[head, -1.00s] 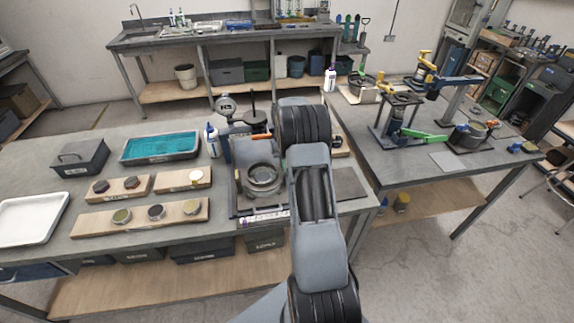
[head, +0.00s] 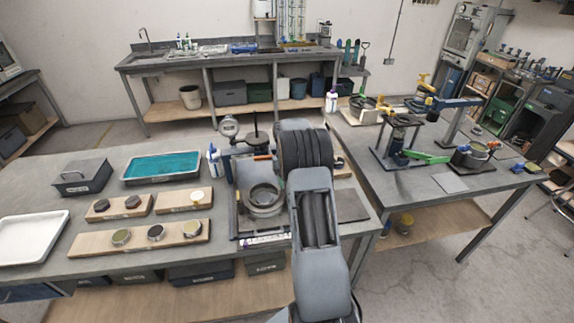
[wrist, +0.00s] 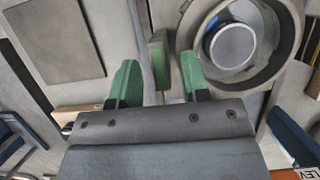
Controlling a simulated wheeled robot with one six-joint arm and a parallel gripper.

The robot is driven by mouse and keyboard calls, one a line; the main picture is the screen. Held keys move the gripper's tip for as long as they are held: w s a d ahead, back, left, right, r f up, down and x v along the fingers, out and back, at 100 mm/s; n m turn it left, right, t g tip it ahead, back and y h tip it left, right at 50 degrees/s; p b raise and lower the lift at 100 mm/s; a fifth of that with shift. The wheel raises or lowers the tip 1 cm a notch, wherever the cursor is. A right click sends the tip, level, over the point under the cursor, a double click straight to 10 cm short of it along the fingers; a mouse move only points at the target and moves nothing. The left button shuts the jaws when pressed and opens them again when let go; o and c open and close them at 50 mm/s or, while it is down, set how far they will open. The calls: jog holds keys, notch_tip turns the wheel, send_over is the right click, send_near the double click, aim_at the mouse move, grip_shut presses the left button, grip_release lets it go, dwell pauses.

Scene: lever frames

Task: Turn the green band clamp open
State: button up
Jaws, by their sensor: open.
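In the wrist view my gripper (wrist: 159,82) is open, with a green-tipped finger on each side. A small green block (wrist: 158,54), which looks like the band clamp's handle, shows between and a little beyond the fingertips, left of a round metal ring (wrist: 276,50). I cannot tell whether a finger touches it. A grey bar (wrist: 142,40) runs just left of the block. In the head view the ring (head: 263,199) sits on the near table, left of my arm. My arm hides the gripper and the green block there.
Near the ring stand a dial gauge (head: 229,126) and a white bottle (head: 213,160). Wooden boards with small pots (head: 156,233) and a teal tray (head: 161,167) lie to the left. The right table holds another fixture with a green lever (head: 428,157).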

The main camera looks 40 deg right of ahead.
jog(key=v, duration=1.2)
jog(key=shift+r, duration=0.2)
jog(key=shift+a+r, duration=0.1)
jog(key=shift+a, duration=0.05)
